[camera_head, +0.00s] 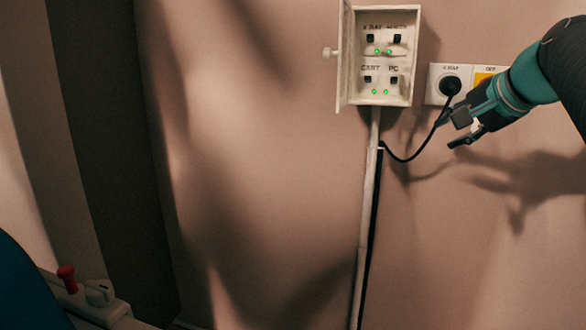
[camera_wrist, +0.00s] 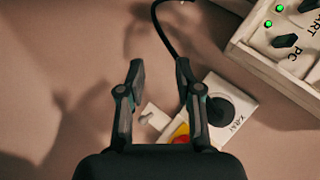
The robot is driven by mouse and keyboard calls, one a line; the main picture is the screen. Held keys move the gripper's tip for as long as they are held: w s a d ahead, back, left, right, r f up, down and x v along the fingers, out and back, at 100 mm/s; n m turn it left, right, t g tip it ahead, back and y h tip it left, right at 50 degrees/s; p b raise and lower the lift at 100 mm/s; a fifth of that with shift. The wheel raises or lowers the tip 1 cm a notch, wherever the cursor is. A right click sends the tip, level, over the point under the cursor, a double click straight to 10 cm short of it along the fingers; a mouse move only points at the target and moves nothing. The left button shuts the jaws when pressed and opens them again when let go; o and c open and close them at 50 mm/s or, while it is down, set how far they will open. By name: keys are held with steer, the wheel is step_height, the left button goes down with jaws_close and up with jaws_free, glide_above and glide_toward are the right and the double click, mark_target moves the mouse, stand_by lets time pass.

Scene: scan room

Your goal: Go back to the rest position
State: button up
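My gripper (camera_head: 459,128) is at the right in the head view, in front of the wall, just below and right of the socket labelled X-RAY. In the wrist view my gripper (camera_wrist: 160,72) has its two fingers apart, with only wall and the edge of a white part behind the gap. A black plug (camera_head: 450,86) sits in the X-RAY socket; in the wrist view this black plug (camera_wrist: 229,108) is right of the fingers, apart from them. Its black cable (camera_head: 413,158) hangs in a loop. The right finger partly hides the socket plate in the wrist view.
An open white switch box (camera_head: 398,55) with several black switches and lit green lights is on the wall, its door (camera_head: 346,60) swung left. A conduit (camera_head: 368,200) runs down. A red knob (camera_head: 67,278) is lower left.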

steer(key=s+a+f+n+g, duration=0.1)
steer(key=s+a+f+n, duration=0.2)
steer(key=s+f, duration=0.4)
steer(key=s+a+f+n+g+h, duration=0.1)
steer(key=s+a+f+n, duration=0.3)
steer(key=s+f, duration=0.4)
steer(key=s+a+f+n+g+h, duration=0.1)
steer(key=s+a+f+n+g, duration=0.2)
steer(key=f, duration=1.4)
steer(key=s+a+n, duration=0.1)
steer(key=s+a, duration=0.2)
steer(key=s, duration=0.1)
steer(key=shift+s, duration=0.25)
